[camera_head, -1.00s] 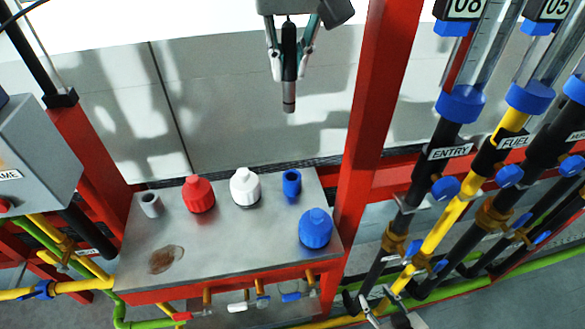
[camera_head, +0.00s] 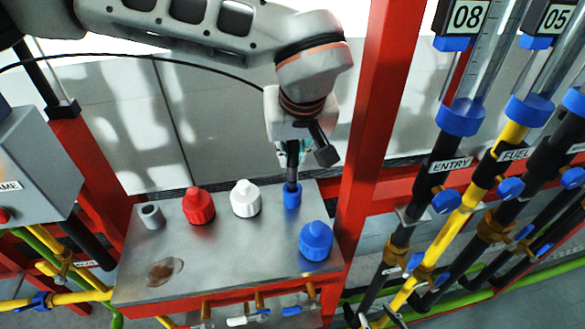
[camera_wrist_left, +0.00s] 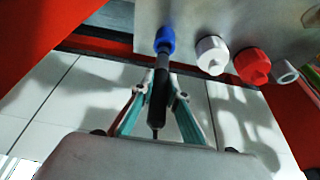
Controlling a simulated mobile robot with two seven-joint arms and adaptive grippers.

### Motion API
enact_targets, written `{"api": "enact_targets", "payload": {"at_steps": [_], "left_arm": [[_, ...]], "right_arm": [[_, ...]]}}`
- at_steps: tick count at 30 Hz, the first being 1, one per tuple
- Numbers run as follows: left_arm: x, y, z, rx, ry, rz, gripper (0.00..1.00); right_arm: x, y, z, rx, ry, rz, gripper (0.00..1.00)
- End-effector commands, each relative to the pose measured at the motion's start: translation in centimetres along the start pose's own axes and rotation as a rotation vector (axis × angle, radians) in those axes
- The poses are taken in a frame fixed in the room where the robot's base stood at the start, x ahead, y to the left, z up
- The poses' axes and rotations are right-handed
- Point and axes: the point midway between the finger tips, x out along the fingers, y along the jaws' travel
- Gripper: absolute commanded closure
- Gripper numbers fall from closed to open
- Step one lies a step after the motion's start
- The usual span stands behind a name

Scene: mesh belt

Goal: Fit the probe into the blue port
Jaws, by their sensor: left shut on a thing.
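The probe (camera_head: 291,172) is a dark, slim rod, held upright in my left gripper (camera_head: 291,152). Its lower end meets the mouth of the blue port (camera_head: 292,198), a small blue cylinder at the plate's back right. The probe's silver tip is hidden and seems to be inside the port; I cannot tell how deep. In the left wrist view, the gripper's fingers (camera_wrist_left: 160,90) are closed around the middle of the probe (camera_wrist_left: 159,95), which lines up with the blue port (camera_wrist_left: 165,38). My right gripper is not in view.
The metal plate (camera_head: 225,262) also carries a grey port (camera_head: 151,216), a red cap (camera_head: 198,206), a white cap (camera_head: 245,199) and a larger blue cap (camera_head: 316,241). A red post (camera_head: 371,130) stands close on the right. Labelled pipes lie beyond it.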

Motion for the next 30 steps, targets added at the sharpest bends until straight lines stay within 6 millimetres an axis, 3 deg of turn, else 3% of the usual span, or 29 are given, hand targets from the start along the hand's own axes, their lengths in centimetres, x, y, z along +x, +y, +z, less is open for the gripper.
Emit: {"api": "enact_targets", "payload": {"at_steps": [9,21,22,23,30], "left_arm": [[3.6,0.0,1.6,0.001,-0.002,-0.001,1.0],[4.0,0.0,1.7,0.0,0.0,0.0,1.0],[4.0,0.0,1.7,0.0,-0.001,0.0,0.78],[3.9,0.0,1.7,0.0,-0.001,0.0,0.7],[3.9,0.0,1.7,0.0,-0.001,-0.001,0.69]], "right_arm": [[-0.1,0.0,0.1,0.0,-0.002,0.0,0.6],[0.1,-0.3,0.5,0.001,-0.002,-0.005,0.6],[0.0,-0.4,0.3,0.001,-0.001,-0.007,0.6],[0.0,-0.5,0.3,0.001,0.0,-0.008,0.6],[-0.1,-0.6,0.1,-0.001,0.002,-0.01,0.6]]}}
